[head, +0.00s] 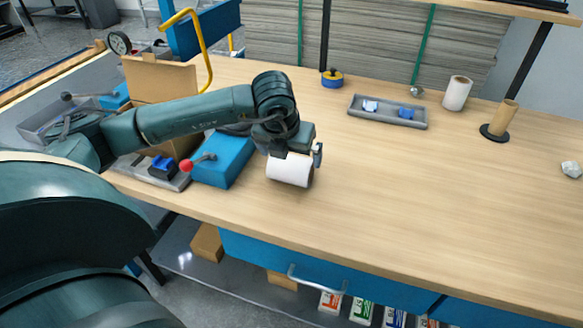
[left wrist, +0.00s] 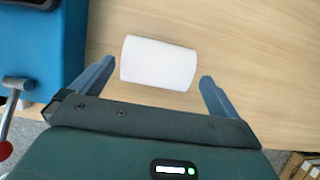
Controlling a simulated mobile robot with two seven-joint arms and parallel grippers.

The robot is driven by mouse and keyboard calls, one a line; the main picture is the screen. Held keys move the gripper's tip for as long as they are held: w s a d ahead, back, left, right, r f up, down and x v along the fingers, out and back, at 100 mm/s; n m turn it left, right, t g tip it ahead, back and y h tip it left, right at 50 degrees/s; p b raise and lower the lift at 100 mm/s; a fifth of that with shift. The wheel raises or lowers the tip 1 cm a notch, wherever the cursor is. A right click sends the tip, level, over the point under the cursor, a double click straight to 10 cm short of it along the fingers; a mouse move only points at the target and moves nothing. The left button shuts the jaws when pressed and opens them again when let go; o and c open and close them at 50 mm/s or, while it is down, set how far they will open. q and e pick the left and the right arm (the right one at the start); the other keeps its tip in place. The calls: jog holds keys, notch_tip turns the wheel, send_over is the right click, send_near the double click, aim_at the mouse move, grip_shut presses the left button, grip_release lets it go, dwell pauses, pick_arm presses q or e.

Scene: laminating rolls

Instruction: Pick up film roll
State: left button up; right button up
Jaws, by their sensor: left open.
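A white film roll (head: 289,170) lies on its side on the wooden table, near the front edge. My left gripper (head: 303,156) is above and beside it, and partly hides it in the head view. In the left wrist view the white roll (left wrist: 158,63) lies ahead of the two fingertips of my left gripper (left wrist: 158,85), roughly within the gap between them. The fingers are spread, with nothing held. Whether either finger touches the roll is not clear. A second white roll (head: 457,93) stands upright at the back right of the table. My right gripper is not in view.
A blue device (head: 222,160) with a red-knobbed lever stands just left of the roll. An open cardboard box (head: 160,82) is behind my left arm. A grey tray (head: 388,112) and a brown core on a black base (head: 503,118) sit farther back. The table's right front is clear.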

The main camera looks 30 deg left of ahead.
aim_at(291, 159)
pick_arm(q)
jog(key=x, duration=0.6)
jog(key=shift+r, duration=0.1)
jog(key=c, duration=0.8)
jog(key=shift+r, duration=0.1)
